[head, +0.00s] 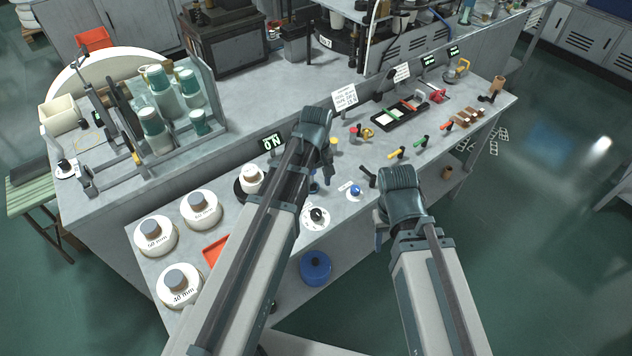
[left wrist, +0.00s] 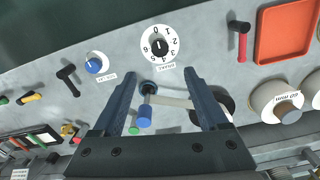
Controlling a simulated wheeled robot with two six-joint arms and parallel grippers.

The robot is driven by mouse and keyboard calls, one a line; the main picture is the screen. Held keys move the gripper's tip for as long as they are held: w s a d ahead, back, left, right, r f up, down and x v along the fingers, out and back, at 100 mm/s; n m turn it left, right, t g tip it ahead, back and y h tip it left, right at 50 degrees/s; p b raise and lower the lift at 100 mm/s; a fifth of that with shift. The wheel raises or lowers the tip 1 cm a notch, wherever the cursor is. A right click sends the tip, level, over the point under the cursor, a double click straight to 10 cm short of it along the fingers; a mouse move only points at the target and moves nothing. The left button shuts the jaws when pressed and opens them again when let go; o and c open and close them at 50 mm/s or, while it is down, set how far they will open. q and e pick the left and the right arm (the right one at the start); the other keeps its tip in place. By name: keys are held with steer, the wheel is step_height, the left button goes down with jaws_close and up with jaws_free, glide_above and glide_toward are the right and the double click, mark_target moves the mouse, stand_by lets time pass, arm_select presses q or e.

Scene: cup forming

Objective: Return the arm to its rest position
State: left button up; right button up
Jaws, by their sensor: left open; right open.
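My left gripper (head: 322,180) is over the control bench, its arm coming in from the lower left of the head view. In the left wrist view my left gripper (left wrist: 168,98) shows both fingers spread wide apart with nothing gripped. A small blue-ended fitting (left wrist: 147,112) shows between and below the fingers. My right gripper (head: 381,235) is at the bench's front edge in the head view. Its fingers are mostly hidden behind the wrist, and no object shows in it.
The bench carries a white numbered dial (left wrist: 160,44), a blue knob (left wrist: 95,64), a black T-handle (left wrist: 68,78) and an orange tray (left wrist: 287,32). White weights (head: 156,236) stand at the left. A blue pot (head: 316,268) is below the front edge. Open floor lies at the right.

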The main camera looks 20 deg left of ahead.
stand_by(0.3)
arm_select(q)
steer(key=s+d+f+m+y+b, duration=0.1)
steer(key=s+d+f+m+b, duration=0.2)
steer(key=s+d+m, duration=0.7)
steer(key=s+m, duration=0.2)
steer(key=s, duration=0.2)
steer(key=shift+f, duration=0.25)
stand_by(0.4)
